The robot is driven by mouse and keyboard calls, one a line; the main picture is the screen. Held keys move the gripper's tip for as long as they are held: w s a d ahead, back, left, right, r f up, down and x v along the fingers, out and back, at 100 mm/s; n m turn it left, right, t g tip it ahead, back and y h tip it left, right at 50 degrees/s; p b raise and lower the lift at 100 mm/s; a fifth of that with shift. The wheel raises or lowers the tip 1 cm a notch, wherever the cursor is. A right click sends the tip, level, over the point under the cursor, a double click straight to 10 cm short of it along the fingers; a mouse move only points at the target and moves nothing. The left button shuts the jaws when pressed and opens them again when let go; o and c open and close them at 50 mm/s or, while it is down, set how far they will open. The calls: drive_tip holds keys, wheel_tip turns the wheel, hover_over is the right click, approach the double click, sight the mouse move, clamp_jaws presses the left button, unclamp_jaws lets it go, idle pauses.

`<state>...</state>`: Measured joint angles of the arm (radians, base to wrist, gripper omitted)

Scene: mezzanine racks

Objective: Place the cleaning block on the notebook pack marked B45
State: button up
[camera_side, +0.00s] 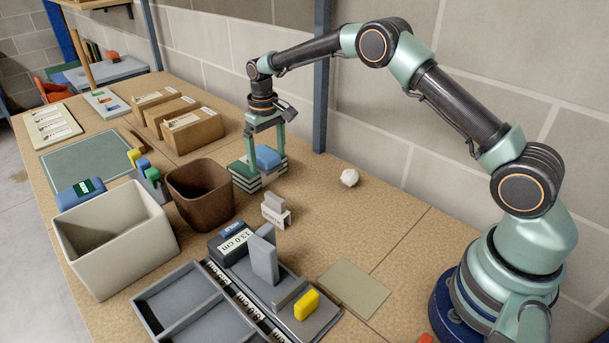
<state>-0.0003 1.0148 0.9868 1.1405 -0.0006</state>
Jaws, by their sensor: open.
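A blue block (268,156), which looks like the cleaning block, rests on a stack of green-and-white notebooks (246,181), which looks like the notebook pack. No B45 mark can be read on the stack from here. My gripper (266,163) points down over the stack, with one finger on each side of the blue block. The jaws are open, and part of the block and stack is hidden behind the fingers. Another blue block with a green label (80,193) lies at the left, behind the white bin.
A brown bin (200,195) and a white bin (115,240) stand left of the stack. Cardboard boxes (192,130) are behind it. A grey divided tray (185,305) and a dark block marked 13.0 cm (234,242) are in front. A crumpled white ball (349,177) lies right, with bare table around it.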

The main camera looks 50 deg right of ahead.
sight(268, 154)
drive_tip(key=s+r+t, duration=0.1)
drive_tip(key=s+r, duration=0.1)
drive_tip(key=r, duration=0.7)
drive_tip(key=s+r, duration=0.3)
drive_tip(key=r, duration=0.7)
drive_tip(key=s+r+t, duration=0.3)
drive_tip(key=s+r, duration=0.1)
drive_tip(key=s, duration=0.9)
drive_tip(key=s+f+t, duration=0.1)
drive_tip(key=s+f, duration=0.3)
drive_tip(key=s, duration=0.5)
drive_tip(key=shift+t, duration=0.3)
